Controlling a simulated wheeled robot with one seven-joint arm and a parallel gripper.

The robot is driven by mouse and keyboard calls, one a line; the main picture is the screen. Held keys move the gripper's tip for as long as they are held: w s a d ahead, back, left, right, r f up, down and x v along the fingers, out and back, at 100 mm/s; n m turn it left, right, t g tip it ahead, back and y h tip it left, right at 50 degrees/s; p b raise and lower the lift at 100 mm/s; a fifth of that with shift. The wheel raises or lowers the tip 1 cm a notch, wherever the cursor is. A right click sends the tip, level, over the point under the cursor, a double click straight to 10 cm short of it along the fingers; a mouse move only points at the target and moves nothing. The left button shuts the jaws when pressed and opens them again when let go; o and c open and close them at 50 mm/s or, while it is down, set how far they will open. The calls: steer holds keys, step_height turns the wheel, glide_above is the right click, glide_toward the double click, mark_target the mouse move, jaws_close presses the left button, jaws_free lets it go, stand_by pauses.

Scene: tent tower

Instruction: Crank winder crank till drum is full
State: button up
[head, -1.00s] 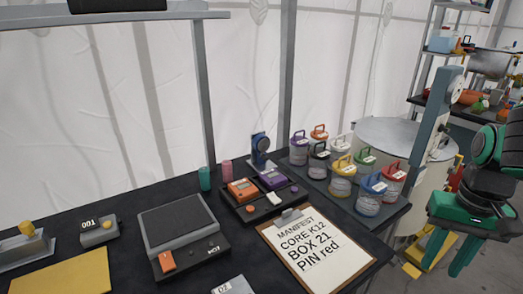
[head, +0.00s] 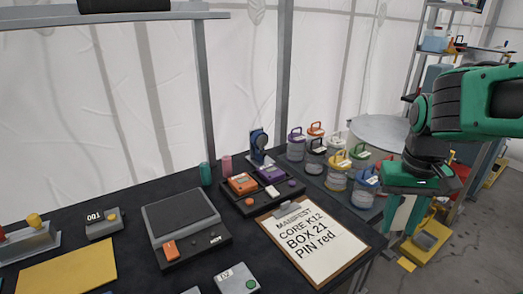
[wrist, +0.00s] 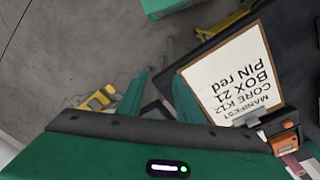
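My gripper (head: 402,214) is green, and its two fingers point down past the right edge of the table. In the wrist view its fingers (wrist: 158,98) are apart with nothing between them. A small blue upright device (head: 258,146) with a dark round part stands at the back of the table, left of the jars and away from my gripper. A large pale round vessel (head: 378,130) stands behind the jars, partly hidden by my arm. No crank handle is clear, and I cannot tell which thing is the winder or its drum.
A clipboard with a manifest (head: 312,244) lies at the table's right front. Several lidded jars (head: 337,178) stand on a tray just left of my gripper. A grey scale (head: 182,220) and a dark tray (head: 262,203) take the middle. A yellow object (head: 430,238) stands on the floor.

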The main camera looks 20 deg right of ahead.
steer(key=w+r+n+h, duration=0.1)
steer(key=w+r+n, duration=0.15)
steer(key=w, duration=0.85)
steer(key=n+t+y, duration=0.2)
steer(key=n+t, duration=0.2)
steer(key=n, duration=0.3)
glide_toward(263, 152)
steer(key=x, duration=0.8)
steer(key=shift+w, duration=0.15)
jaws_close()
